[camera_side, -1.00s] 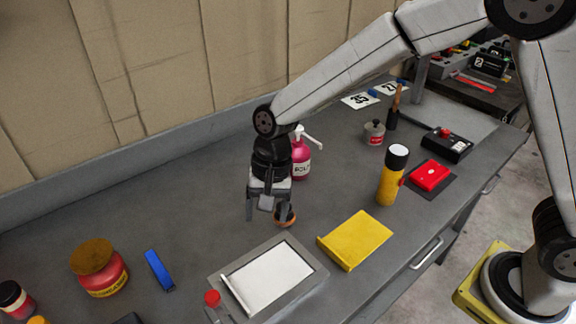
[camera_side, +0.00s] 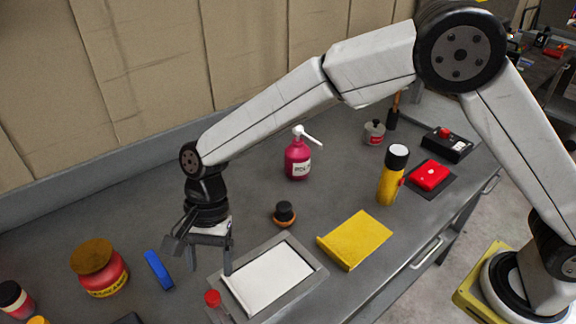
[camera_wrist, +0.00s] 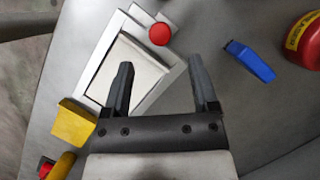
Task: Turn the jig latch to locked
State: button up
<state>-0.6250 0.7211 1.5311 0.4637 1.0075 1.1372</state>
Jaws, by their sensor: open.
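The jig looks like a grey square frame (camera_side: 308,255) around a white plate (camera_side: 268,277); it also shows in the wrist view (camera_wrist: 94,70). A red round knob (camera_side: 212,298) stands at its near left corner, and it shows in the wrist view too (camera_wrist: 159,34). It looks like the latch's knob, but I cannot tell which way the latch points. My gripper (camera_side: 210,268) is open and empty, above the bench by the frame's left side.
A yellow plate (camera_side: 356,240) is right of the frame. A dark round knob with an orange base (camera_side: 285,214), a pink pump bottle (camera_side: 298,158) and a yellow cylinder (camera_side: 392,178) stand behind.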

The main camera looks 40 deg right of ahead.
aim_at(212, 296)
jog(key=shift+x, duration=3.2)
grip_shut()
